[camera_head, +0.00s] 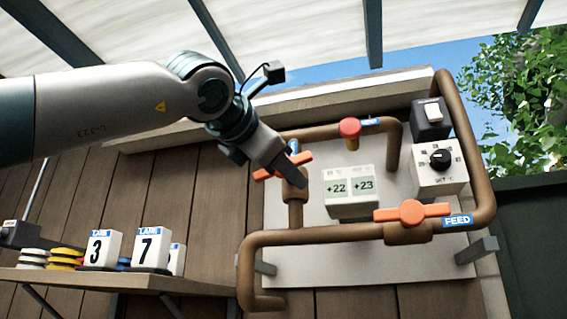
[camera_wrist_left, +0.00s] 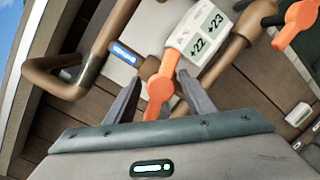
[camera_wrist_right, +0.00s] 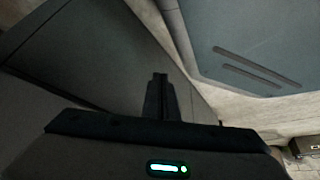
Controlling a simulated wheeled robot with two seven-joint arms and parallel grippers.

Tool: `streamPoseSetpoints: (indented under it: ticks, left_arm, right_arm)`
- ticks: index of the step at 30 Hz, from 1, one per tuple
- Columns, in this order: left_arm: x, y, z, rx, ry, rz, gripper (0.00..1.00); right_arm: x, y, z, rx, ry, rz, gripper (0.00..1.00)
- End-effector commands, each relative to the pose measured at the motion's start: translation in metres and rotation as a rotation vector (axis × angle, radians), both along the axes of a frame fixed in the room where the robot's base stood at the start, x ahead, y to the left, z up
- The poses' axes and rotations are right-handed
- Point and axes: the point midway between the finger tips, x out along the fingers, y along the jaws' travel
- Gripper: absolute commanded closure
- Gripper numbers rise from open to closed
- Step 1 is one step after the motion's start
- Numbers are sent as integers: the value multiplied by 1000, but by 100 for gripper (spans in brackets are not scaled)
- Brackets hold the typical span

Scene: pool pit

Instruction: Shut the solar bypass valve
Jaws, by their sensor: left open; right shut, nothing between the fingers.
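An orange valve handle (camera_head: 268,174) sits on the vertical brown pipe at the left of the white board, set across that pipe. A blue label beside it is too small to read. My left gripper (camera_head: 296,181) is at this handle and partly covers it. In the left wrist view the open fingers (camera_wrist_left: 159,78) stand on either side of the orange handle (camera_wrist_left: 160,88); whether they touch it I cannot tell. A second orange handle (camera_head: 412,212), labelled FEED, lies along the lower pipe. My right gripper (camera_wrist_right: 160,78) is shut and empty, away from the board.
A red-orange knob (camera_head: 349,128) sits on the upper pipe. A display (camera_head: 350,190) reads +22 and +23. A dial box (camera_head: 439,165) and a switch box (camera_head: 430,118) are at right. A shelf (camera_head: 120,280) with lane markers stands at lower left.

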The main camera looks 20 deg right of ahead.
Motion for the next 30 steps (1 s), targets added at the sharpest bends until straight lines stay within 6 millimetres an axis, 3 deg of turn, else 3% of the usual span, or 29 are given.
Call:
streamPoseSetpoints:
  ticks: [7, 12, 23, 30]
  left_arm:
    - [0, 0, 0, 0, 0, 0, 53]
    - [0, 0, 0, 0, 0, 0, 92]
    - [-1, -1, 1, 82, -54, -2, 92]
    - [-1, -1, 0, 227, -151, -2, 92]
  right_arm:
    - [0, -1, 0, -1, 2, 0, 100]
    - [0, -1, 0, -1, 2, 0, 100]
    - [-5, -3, 2, -5, 15, -1, 100]
    - [-39, -14, -9, -28, 97, -1, 100]
